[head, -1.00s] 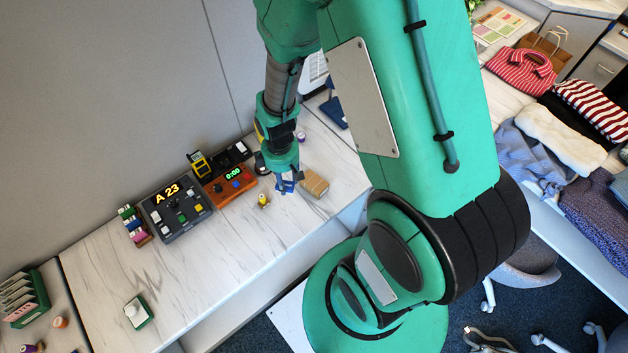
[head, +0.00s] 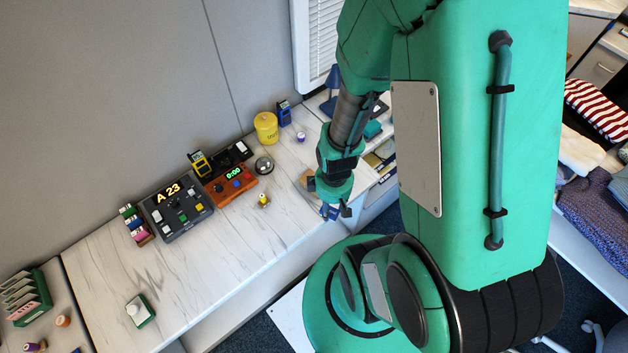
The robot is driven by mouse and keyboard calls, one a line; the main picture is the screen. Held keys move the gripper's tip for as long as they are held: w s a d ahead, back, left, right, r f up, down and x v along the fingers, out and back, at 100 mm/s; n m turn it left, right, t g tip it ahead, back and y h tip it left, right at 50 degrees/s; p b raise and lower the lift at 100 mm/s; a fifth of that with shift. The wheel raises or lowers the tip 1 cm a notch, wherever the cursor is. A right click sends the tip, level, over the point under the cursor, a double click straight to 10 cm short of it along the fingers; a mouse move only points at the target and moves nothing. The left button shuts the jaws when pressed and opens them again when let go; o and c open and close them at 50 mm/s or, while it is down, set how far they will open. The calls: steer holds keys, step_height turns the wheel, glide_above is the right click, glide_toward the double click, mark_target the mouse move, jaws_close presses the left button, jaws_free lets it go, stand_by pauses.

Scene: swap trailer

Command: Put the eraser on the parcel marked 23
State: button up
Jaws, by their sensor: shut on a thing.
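My gripper (head: 333,212) is shut on a small blue thing, which looks like the eraser (head: 326,211). It holds it near the table's front edge, in front of and to the right of a brown parcel (head: 305,180). The parcel sits on the marbled table top, partly hidden behind my gripper. No number can be read on the parcel from here.
A dark console (head: 178,210) reads "A 23", beside an orange timer (head: 232,184). A small yellow object (head: 263,200), a bell (head: 263,165) and a yellow canister (head: 266,128) stand left of my gripper. The table's front middle is clear.

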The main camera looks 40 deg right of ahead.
steer(key=shift+w, duration=0.1)
steer(key=w+d, duration=0.2)
steer(key=w, duration=0.3)
steer(key=w+d+f+b, duration=0.1)
steer(key=w+d, duration=0.1)
steer(key=w, duration=0.2)
steer(key=w+d, duration=0.2)
steer(key=w, duration=0.3)
steer(key=shift+w+f+b, duration=0.2)
steer(key=shift+w+b, duration=0.15)
steer(key=shift+b, duration=0.05)
steer(key=shift+f+b, duration=0.45)
steer(key=shift+f, duration=1.35)
steer(key=shift+f, duration=0.15)
steer(key=o, duration=1.1)
steer(key=shift+c, duration=0.2)
